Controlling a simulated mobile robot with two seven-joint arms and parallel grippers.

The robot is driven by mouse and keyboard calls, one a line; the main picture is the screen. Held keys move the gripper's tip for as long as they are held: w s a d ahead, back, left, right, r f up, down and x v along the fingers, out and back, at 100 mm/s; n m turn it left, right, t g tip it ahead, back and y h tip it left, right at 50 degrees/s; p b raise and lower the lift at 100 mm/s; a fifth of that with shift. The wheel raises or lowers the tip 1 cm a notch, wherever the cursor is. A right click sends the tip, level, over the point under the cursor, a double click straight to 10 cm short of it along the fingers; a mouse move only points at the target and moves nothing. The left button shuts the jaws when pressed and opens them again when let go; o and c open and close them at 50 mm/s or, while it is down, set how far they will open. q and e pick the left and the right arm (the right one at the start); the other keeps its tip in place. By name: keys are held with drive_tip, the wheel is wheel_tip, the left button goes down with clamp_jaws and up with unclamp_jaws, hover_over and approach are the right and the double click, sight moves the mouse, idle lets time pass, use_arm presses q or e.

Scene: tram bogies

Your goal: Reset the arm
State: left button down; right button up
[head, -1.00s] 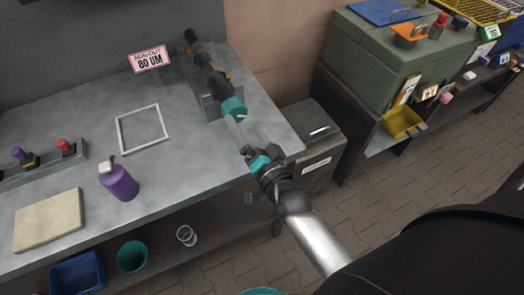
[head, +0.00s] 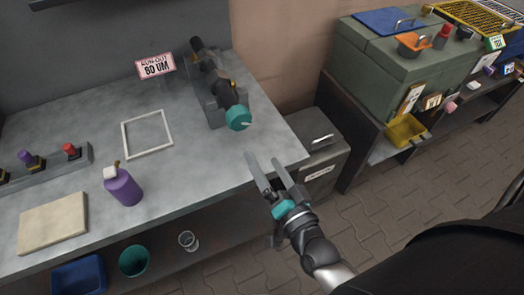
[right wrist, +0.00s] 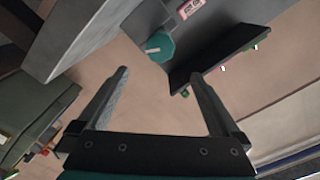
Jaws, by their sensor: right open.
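My right gripper (head: 268,178) is open and empty at the right front corner of the grey workbench (head: 190,160). Its two fingers also show apart in the right wrist view (right wrist: 163,85), with nothing between them. A dark cylindrical device with a teal end (head: 238,118) rests on a grey stand on the bench, beyond the fingertips and apart from them. The teal end also shows in the right wrist view (right wrist: 159,47). My left gripper is not in view.
On the bench are a purple bottle (head: 124,187), a white square frame (head: 147,132), a tan board (head: 52,222) and a pink "RUN-OUT 80 UM" sign (head: 156,66). A dark cabinet (head: 322,150) stands right of the bench. A green case (head: 400,75) sits on a shelf beyond.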

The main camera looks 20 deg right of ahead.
drive_tip(key=s+a+f+n+g+y, duration=0.1)
drive_tip(key=s+f+n+g, duration=0.3)
drive_tip(key=f, duration=1)
drive_tip(key=s+f+n+g, duration=0.2)
drive_tip(key=s+f+g, duration=0.3)
drive_tip(key=f, duration=0.9)
drive_tip(key=s+d+f+n+g, duration=0.2)
drive_tip(key=s+f+g, duration=0.2)
drive_tip(key=s+f, duration=0.3)
drive_tip(key=s+d+f+n+g+h+b, duration=0.1)
drive_tip(key=s+d+f+n+g, duration=0.1)
drive_tip(key=s+f, duration=0.6)
drive_tip(key=s+n+g, duration=0.1)
drive_tip(key=s+g, duration=0.1)
drive_tip(key=s, duration=0.4)
drive_tip(key=shift+s+d+h+b, duration=0.3)
